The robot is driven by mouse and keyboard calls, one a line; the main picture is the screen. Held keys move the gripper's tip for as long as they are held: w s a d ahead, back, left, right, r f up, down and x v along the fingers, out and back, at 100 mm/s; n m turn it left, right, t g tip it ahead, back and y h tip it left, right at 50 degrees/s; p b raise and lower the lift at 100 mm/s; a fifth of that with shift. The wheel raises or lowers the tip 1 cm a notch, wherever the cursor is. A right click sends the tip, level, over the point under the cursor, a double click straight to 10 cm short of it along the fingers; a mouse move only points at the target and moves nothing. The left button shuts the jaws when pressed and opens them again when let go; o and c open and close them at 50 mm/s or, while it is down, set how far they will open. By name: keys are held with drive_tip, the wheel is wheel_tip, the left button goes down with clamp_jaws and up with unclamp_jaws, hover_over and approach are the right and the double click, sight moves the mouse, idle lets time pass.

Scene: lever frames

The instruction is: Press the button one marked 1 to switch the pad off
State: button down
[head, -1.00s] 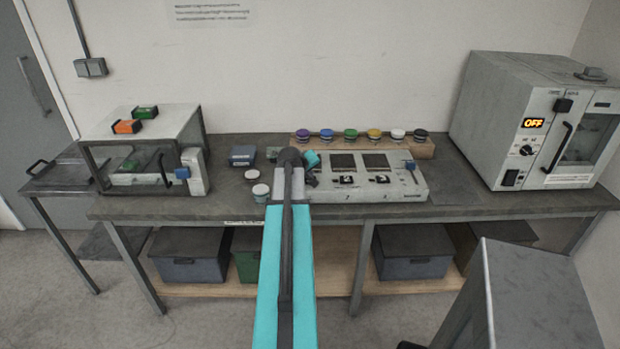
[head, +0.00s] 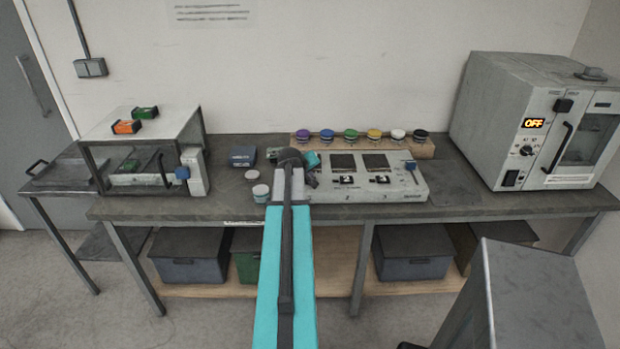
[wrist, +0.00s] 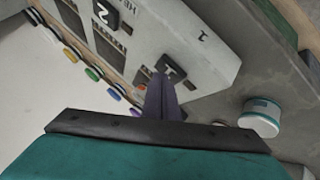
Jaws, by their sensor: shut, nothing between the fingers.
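The white control panel (head: 412,188) stands on the bench, with dark square pads along its back and black buttons in front. The button marked 1 (wrist: 174,68) shows in the wrist view; in the head view my arm hides it. My gripper (wrist: 161,80) is shut and empty, its fingertips right at the near edge of button 1. I cannot tell whether they touch or press it. The button marked 2 (wrist: 106,12) lies further up and left in the wrist view; it also shows in the head view (head: 347,180).
A wooden rack (head: 420,150) with several coloured-lid jars stands behind the panel. White-lidded jars (head: 261,192) stand left of my arm.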

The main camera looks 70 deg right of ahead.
drive_tip(key=shift+r, duration=0.6)
wheel_tip(320, 180, up, 6)
drive_tip(key=p, duration=0.3)
idle(0.6)
drive_tip(key=shift+s, duration=0.1)
idle(0.4)
